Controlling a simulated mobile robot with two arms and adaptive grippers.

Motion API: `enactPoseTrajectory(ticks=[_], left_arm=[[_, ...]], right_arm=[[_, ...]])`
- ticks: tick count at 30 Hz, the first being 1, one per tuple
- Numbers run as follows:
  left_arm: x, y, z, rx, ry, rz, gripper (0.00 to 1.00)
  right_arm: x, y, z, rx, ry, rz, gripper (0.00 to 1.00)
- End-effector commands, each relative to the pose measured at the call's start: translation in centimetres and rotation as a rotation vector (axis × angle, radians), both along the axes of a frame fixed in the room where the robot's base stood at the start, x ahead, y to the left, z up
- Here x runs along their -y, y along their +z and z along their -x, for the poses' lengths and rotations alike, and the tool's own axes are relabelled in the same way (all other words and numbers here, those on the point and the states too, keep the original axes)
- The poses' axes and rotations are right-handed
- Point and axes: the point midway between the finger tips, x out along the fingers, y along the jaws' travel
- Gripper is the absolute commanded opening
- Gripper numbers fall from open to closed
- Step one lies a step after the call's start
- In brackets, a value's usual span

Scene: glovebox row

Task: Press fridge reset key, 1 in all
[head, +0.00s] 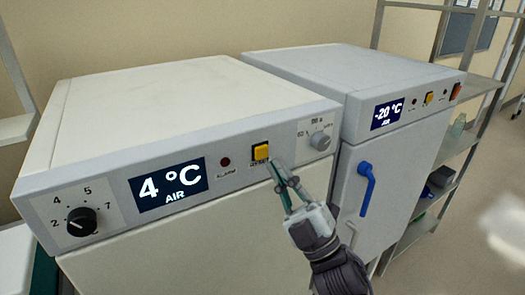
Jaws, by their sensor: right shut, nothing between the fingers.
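The fridge (190,100) with a 4 °C display (168,185) stands at the front left. Its yellow key (261,151) sits on the front panel, right of the dark red alarm lamp (225,162). The label under the key is partly covered and too small to read. My right gripper (282,172) is shut and empty. Its fingertips are just below and right of the yellow key; I cannot tell whether they touch the panel. My left gripper is not in view.
A black dial (81,221) and a grey knob (320,140) flank the panel. A second unit (400,90) reading -20 °C, with its own yellow key (429,98) and blue handle (367,187), stands to the right. Shelving (483,84) stands beyond it.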

Motion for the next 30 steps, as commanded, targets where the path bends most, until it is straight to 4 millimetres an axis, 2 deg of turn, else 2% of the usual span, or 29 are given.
enactPoseTrajectory(ticks=[10, 30], left_arm=[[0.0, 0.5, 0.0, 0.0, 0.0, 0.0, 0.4], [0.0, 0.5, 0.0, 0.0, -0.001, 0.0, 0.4]], right_arm=[[1.8, 0.0, 2.5, 0.0, 0.0, 0.0, 0.0], [1.9, -0.1, 2.5, -0.005, -0.001, 0.0, 0.0]])
